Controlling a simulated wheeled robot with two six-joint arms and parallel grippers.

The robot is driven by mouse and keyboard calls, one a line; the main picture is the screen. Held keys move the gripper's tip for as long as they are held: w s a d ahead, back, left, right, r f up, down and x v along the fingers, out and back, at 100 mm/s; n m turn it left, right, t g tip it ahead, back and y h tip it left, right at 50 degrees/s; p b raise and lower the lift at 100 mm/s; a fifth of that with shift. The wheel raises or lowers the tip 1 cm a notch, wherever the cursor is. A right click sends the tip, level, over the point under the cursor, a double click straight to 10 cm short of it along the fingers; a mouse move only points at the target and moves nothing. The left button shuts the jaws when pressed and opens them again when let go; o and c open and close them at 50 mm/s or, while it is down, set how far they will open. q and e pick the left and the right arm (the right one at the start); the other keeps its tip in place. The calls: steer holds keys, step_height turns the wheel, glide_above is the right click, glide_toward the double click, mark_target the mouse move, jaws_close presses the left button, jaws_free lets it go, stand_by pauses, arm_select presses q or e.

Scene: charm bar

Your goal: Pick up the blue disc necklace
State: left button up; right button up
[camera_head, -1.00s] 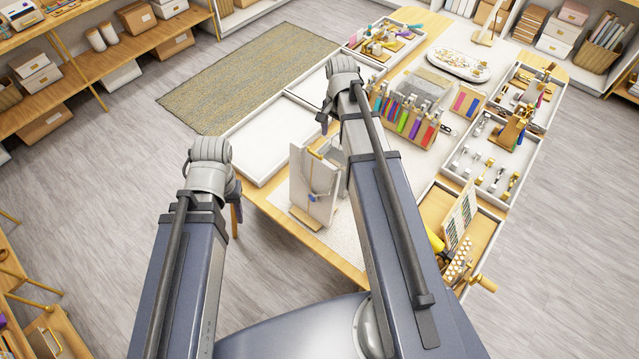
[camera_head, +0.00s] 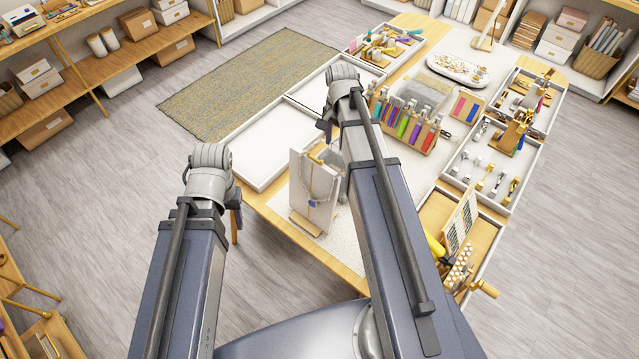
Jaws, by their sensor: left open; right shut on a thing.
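A pale upright necklace stand (camera_head: 299,190) with a wooden foot stands near the front left edge of the table. The blue disc necklace (camera_head: 312,204) shows as a small blue pendant with a thin chain in front of the stand's board. My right gripper (camera_head: 335,158) is beside the top right of the board, partly covered by my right arm. It is shut on the necklace's chain, though its fingertips are hard to make out. My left arm is at the left, off the table's front left corner.
Two shallow white trays (camera_head: 237,181) lie left of the stand, looking empty. Behind are a rack of coloured pouches (camera_head: 410,124) and an oval dish (camera_head: 458,66). Trays of jewellery parts (camera_head: 450,168) and a wooden tray with an upright card (camera_head: 461,222) line the right side.

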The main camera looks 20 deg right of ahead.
jaws_close()
steer(key=shift+r, duration=0.15)
steer(key=shift+r+p, duration=0.55)
steer(key=shift+p, duration=0.15)
step_height(320, 180, up, 3)
steer(key=p, duration=0.3)
steer(key=s+d, duration=0.4)
steer(key=s, duration=0.3)
steer(key=s+d, duration=0.5)
steer(key=s, duration=0.3)
steer(key=shift+s+f+b, duration=0.25)
steer(key=shift+f+b, duration=0.2)
steer(key=shift+d, duration=0.1)
steer(key=shift+r+p, duration=0.35)
